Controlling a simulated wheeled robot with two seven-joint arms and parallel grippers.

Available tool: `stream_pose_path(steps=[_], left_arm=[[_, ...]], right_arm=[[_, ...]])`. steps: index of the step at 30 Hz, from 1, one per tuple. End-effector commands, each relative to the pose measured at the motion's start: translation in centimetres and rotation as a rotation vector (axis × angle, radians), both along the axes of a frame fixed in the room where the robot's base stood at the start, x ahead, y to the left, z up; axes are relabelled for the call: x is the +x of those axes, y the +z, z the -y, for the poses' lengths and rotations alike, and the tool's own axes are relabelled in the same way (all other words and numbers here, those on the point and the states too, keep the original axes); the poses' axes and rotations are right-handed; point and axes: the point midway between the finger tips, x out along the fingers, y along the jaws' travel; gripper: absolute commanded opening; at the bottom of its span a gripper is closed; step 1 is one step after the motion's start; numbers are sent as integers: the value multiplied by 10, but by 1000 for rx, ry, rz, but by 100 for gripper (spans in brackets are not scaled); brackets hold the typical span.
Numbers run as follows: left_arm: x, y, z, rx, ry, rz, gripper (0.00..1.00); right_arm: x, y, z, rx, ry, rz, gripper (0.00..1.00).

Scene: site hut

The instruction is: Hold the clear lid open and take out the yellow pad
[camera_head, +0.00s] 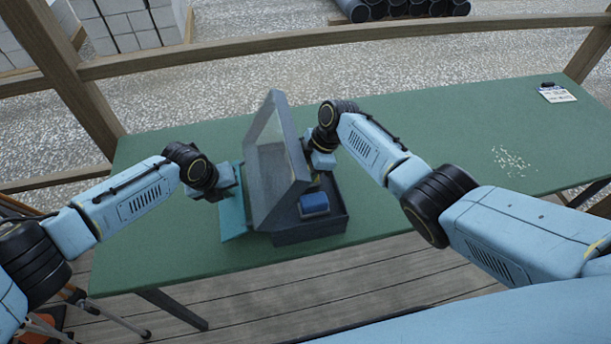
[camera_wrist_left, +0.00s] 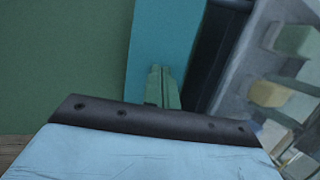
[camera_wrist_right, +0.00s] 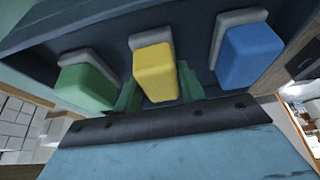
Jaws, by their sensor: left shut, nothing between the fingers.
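The box (camera_head: 310,231) stands on the table, its clear lid (camera_head: 270,153) tilted up in a grey frame. The yellow pad (camera_wrist_right: 153,72) sits in its holder between the green pad (camera_wrist_right: 85,88) and the blue pad (camera_wrist_right: 250,55), which also shows in the head view (camera_head: 314,204). My left gripper (camera_head: 229,186) is shut and empty, just outside the lid; its fingers (camera_wrist_left: 163,88) are close to the lid's dark edge. My right gripper (camera_wrist_right: 159,85) has a finger on either side of the yellow pad; I cannot tell if they press on it.
A teal mat (camera_head: 233,232) lies on the green table (camera_head: 430,140) left of the box. A white card with a dark item (camera_head: 556,94) and pale specks (camera_head: 511,161) lie on the right. A wooden rail (camera_head: 300,40) runs behind the table.

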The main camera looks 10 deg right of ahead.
Motion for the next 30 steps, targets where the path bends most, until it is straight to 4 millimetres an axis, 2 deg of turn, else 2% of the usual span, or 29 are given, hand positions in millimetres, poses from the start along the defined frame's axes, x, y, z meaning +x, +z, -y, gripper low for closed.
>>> stream_pose_path(steps=[1, 4, 14, 30], left_arm=[[0, 0, 0, 0, 0, -1, 0], [0, 0, 0, 0, 0, -1, 0], [0, 0, 0, 0, 0, -1, 0], [0, 0, 0, 0, 0, 0, 0]], right_arm=[[0, 0, 0, 0, 0, 0, 30], [0, 0, 0, 0, 0, 0, 19], [1, 4, 0, 1, 0, 2, 19], [0, 58, 0, 1, 0, 2, 19]])
